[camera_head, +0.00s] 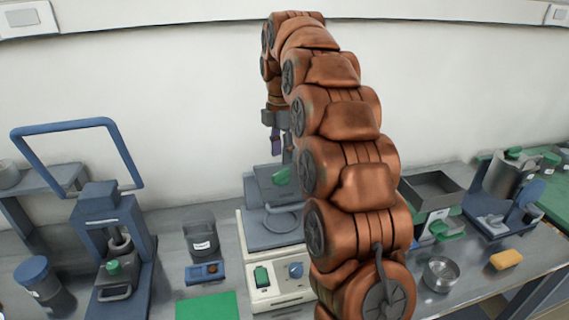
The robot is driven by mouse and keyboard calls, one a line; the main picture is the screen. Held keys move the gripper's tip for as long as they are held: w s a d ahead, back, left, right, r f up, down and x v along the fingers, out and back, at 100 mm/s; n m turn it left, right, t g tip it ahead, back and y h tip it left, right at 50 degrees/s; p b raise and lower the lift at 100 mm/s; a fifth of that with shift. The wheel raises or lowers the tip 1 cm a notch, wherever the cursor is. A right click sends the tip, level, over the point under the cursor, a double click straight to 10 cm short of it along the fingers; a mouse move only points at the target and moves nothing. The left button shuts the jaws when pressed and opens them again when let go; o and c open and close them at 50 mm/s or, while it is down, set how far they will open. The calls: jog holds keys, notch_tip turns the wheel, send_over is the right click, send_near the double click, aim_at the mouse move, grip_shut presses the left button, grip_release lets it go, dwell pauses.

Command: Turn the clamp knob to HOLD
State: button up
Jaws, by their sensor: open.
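A white instrument (275,292) with a grey upper part stands on the bench at centre. I cannot read any HOLD marking, nor tell which of these is the clamp knob. My gripper (281,146) is open and points down above the back of the instrument, over the top plate. Its fingertips are small and partly hidden by my copper-coloured arm, which also covers the instrument's right side.
A blue press-like frame (119,215) stands at left, beside a dark lidded jar (45,285). A dark container (201,236) and a green mat (207,307) lie left of the instrument. At right are a metal bowl (441,273), a yellow sponge-like block (506,259) and an open dark tray (431,190).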

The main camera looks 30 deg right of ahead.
aim_at(285, 170)
jog(key=shift+w+d+r+n+p, duration=0.1)
jog(key=shift+w+d+n+p, duration=0.05)
jog(key=shift+w+d+n, duration=0.5)
jog(key=shift+w+d+n+p, duration=0.15)
jog(key=shift+w+d+n, duration=0.2)
jog(key=shift+w+d, duration=0.35)
jog(key=shift+w+a+f+p, duration=0.1)
jog(key=shift+f+p, duration=0.55)
jog(key=shift+f, duration=1.3)
jog(key=shift+w+a+f+p, duration=0.1)
jog(key=shift+f+p, duration=0.5)
jog(key=shift+f, duration=1.3)
jog(key=shift+c, duration=0.4)
grip_shut()
